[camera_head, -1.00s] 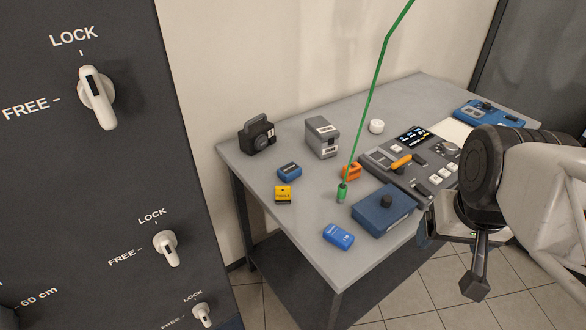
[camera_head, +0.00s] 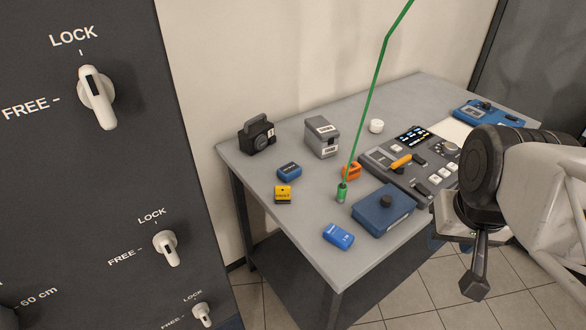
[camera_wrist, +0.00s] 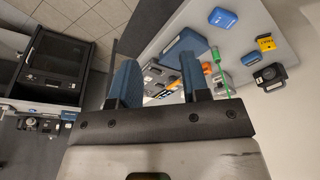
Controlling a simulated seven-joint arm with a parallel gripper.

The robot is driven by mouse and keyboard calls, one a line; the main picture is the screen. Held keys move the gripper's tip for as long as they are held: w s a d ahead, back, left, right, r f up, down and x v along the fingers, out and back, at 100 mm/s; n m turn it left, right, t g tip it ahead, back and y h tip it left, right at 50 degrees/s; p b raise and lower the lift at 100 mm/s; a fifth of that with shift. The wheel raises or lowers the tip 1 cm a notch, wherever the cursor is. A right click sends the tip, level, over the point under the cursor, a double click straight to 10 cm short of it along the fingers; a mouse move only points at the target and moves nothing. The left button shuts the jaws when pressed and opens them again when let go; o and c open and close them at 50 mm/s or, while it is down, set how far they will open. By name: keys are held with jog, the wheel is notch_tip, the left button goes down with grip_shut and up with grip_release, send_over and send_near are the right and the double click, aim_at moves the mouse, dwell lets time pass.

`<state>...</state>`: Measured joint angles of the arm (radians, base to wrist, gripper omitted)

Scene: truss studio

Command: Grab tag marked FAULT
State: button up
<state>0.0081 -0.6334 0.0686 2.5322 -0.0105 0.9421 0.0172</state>
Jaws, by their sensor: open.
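A small yellow tag (camera_head: 283,195) with dark lettering lies on the grey table's left part. Its lettering is too small to read with certainty, so I cannot confirm FAULT. It also shows near the upper right of the wrist view (camera_wrist: 266,43). Nearby are a dark blue tag (camera_head: 289,170), an orange tag (camera_head: 351,171) and a brighter blue tag (camera_head: 339,236); their markings are unreadable. My gripper (camera_wrist: 158,60) is open and empty, its two blue fingers apart. It is away from the yellow tag, toward the table's right side.
The table (camera_head: 309,245) also carries a green post with a tall thin rod (camera_head: 342,193), a blue box with a knob (camera_head: 384,209), a control panel (camera_head: 408,160), a grey box (camera_head: 322,138) and a black device (camera_head: 257,134). A dark panel with LOCK/FREE knobs (camera_head: 97,97) stands left.

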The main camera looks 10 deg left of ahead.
jog(key=shift+w, duration=0.1)
jog(key=n+g, duration=0.3)
jog(key=n, duration=1.7)
send_over(284, 186)
notch_tip(284, 186, down, 16)
jog(key=shift+r, duration=0.15)
jog(key=shift+w+a+n, duration=0.1)
jog(key=shift+a+n, duration=0.15)
jog(key=shift+n, duration=0.05)
